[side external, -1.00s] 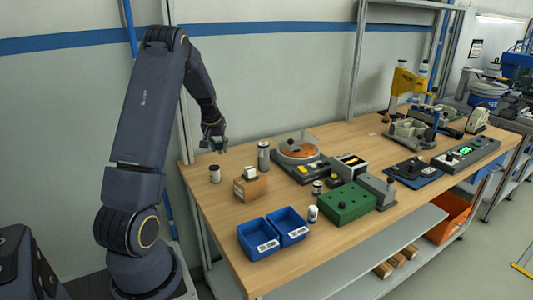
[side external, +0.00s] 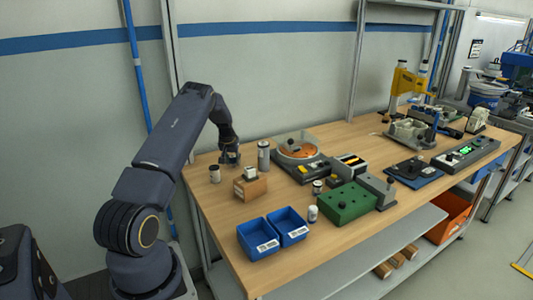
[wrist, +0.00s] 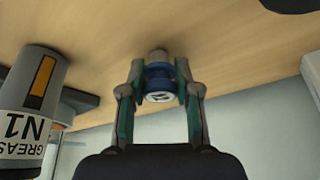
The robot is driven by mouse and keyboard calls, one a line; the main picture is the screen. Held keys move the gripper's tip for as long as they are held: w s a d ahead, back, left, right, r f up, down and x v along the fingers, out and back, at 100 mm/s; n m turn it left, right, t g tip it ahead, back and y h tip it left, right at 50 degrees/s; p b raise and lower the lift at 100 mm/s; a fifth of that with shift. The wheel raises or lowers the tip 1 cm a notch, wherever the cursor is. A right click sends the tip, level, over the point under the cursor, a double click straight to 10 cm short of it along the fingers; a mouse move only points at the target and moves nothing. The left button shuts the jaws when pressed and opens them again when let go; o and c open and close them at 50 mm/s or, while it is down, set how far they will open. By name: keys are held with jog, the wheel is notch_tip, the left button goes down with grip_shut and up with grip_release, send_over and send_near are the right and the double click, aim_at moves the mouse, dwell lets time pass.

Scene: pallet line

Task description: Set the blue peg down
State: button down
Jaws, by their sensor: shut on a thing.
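The blue peg (wrist: 158,78) is between the two fingers of my gripper (wrist: 157,92) in the wrist view. It is a short blue cylinder with a pale marked end facing the camera. My gripper is shut on it. In the side view my gripper (side external: 229,160) points down, low over the back left of the wooden table (side external: 212,200). The peg is too small there to make out clearly. I cannot tell whether its lower end touches the wood.
A small jar (side external: 214,173) stands left of my gripper and a tall grey canister (side external: 263,155) right of it. Blue bins (side external: 257,240) sit at the front edge. A grease container (wrist: 33,105) is close in the wrist view.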

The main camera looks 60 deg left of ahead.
jog(key=shift+f, duration=0.1)
jog(key=c, duration=0.8)
grip_release()
